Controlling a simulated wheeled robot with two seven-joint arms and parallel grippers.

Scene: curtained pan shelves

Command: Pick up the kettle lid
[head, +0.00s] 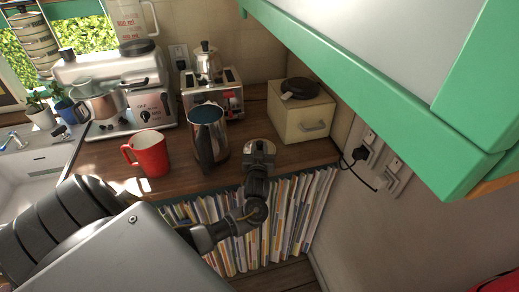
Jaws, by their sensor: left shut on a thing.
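The kettle (207,138) is a shiny metal pot with a dark handle, standing upright on the wooden counter with its top open and a bluish inside. My left gripper (257,172) is to the right of the kettle, near the counter's front edge. It is shut on the kettle lid (260,147), a small shiny round metal piece. The gripper partly hides the lid, and I cannot tell whether the lid is clear of the counter. My right gripper is not in view.
A red mug (150,154) stands left of the kettle. A toaster (214,96), a moka pot (206,62) and a coffee machine (118,82) stand behind. A cream box (300,118) with a dark round item on top is at right. A green cabinet (350,75) overhangs the right side.

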